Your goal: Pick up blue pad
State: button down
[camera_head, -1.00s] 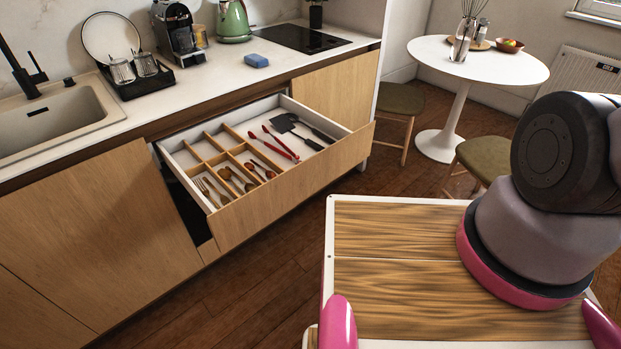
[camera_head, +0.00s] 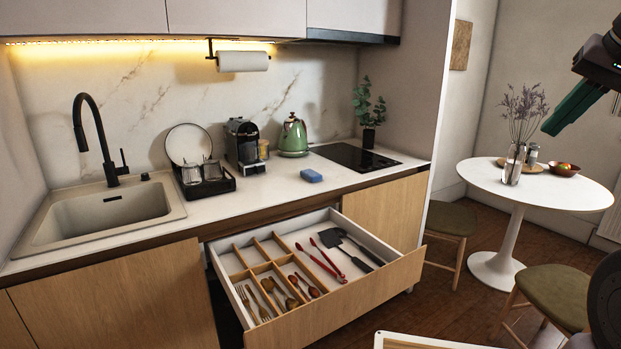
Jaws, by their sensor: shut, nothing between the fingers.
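The blue pad (camera_head: 311,175) is a small block, blue on top, lying flat on the white counter. It sits behind the open drawer, left of the black cooktop. Nothing covers it. My gripper (camera_head: 550,127) shows at the upper right, dark with green fingers angled down to the left. It appears shut and empty, in front of the back wall in the picture, well to the right of the pad and apart from it.
An open cutlery drawer (camera_head: 385,290) juts out below the pad. A green kettle (camera_head: 293,137), coffee machine (camera_head: 243,146) and dish rack (camera_head: 208,185) stand behind or left of it. A round white table (camera_head: 535,190) and stools are at right.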

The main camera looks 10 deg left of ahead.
aim_at(312, 176)
jog(key=u, duration=0.8)
jog(key=i+l+u, duration=0.15)
jog(key=l+u, duration=0.2)
jog(key=i+l+u, duration=0.1)
jog(key=l+u, duration=0.85)
jog(key=l, duration=1.05)
